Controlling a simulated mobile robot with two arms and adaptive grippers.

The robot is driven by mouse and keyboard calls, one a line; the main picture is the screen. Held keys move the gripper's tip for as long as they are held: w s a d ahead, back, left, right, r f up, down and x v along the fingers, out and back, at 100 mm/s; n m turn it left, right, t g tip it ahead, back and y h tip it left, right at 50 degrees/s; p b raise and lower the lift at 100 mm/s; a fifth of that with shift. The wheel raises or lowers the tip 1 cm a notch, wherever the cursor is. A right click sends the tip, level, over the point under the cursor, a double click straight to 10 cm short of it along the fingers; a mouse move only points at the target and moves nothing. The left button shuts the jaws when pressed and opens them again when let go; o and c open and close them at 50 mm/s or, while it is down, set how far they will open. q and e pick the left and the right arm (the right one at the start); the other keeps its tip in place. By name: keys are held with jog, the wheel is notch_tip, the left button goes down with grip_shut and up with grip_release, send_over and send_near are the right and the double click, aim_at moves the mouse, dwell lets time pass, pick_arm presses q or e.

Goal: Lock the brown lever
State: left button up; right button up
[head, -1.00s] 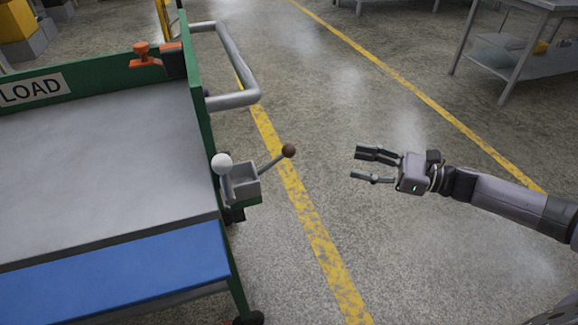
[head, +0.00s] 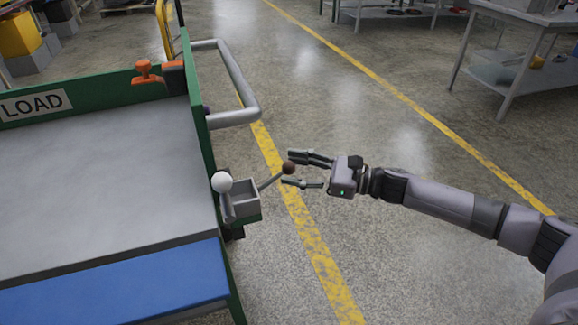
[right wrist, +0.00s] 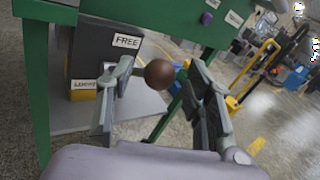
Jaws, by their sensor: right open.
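The brown lever (head: 289,167) has a round brown knob on a thin grey rod. The rod slants up and to the right from a grey box on the cart's side. In the right wrist view the knob (right wrist: 159,73) sits between the two fingers. My right gripper (head: 287,169) is open, with its fingertips on either side of the knob. It also shows in the right wrist view (right wrist: 160,85); I cannot tell whether a finger touches the knob. A white-knobbed lever (head: 222,182) stands upright beside it. My left gripper is not in view.
The green cart (head: 203,140) has a grey bed, a blue front strip and a handle bar (head: 238,92). Open floor lies to the right.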

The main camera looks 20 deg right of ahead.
jog(key=shift+x, duration=0.85)
grip_shut()
dwell(0.3)
